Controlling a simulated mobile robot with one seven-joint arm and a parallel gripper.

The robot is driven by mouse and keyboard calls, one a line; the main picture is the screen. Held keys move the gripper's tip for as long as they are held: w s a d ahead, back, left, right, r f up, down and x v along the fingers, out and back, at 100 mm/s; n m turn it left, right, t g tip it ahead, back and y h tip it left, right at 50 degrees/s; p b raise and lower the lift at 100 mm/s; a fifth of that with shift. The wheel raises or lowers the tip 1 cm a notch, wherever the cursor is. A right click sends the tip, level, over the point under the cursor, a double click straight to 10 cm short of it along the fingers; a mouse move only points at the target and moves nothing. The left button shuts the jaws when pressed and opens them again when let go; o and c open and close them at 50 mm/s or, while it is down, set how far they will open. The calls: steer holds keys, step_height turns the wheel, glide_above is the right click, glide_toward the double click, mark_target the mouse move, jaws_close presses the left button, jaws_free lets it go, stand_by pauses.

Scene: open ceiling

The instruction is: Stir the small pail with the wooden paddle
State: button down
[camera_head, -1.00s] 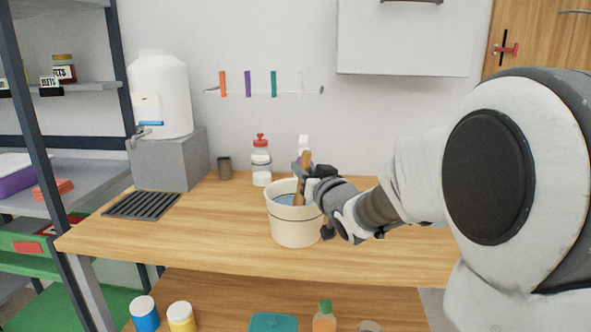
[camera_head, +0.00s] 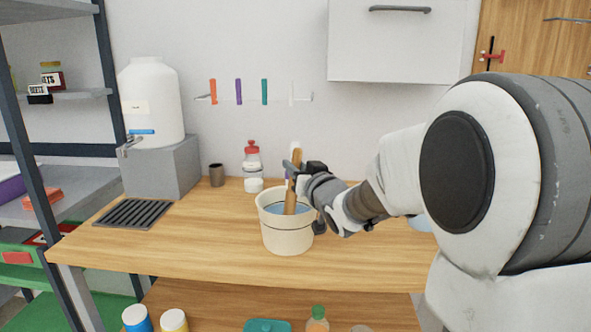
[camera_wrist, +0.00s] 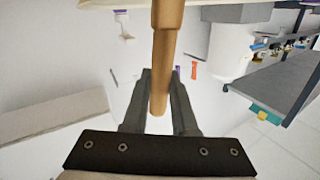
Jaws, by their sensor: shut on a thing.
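The small pail (camera_head: 287,236) is cream-coloured and stands upright on the wooden bench, with bluish liquid (camera_head: 286,209) inside. The wooden paddle (camera_head: 293,185) stands slightly tilted in the pail, its lower end down in the liquid and hidden. My gripper (camera_head: 296,170) is shut on the paddle's upper handle, above the pail's right side. In the wrist view the paddle handle (camera_wrist: 165,60) runs between the two fingers of my gripper (camera_wrist: 160,82), and its rounded end shows near the palm. A pale rim edge shows at the top of the wrist view.
Behind the pail stand a red-capped bottle (camera_head: 252,160), a small white cup (camera_head: 254,185) and a dark cup (camera_head: 217,175). A white water tank (camera_head: 150,100) stands on a grey block (camera_head: 162,168) at left, near a dark grate (camera_head: 134,213). The bench front (camera_head: 190,250) is clear.

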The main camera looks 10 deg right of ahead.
steer(key=shift+r+p, duration=3.35)
steer(key=shift+r, duration=1.25)
steer(key=shift+r+p, duration=1.2)
steer(key=shift+r, duration=0.35)
steer(key=shift+f, duration=0.1)
steer(key=shift+s, duration=0.15)
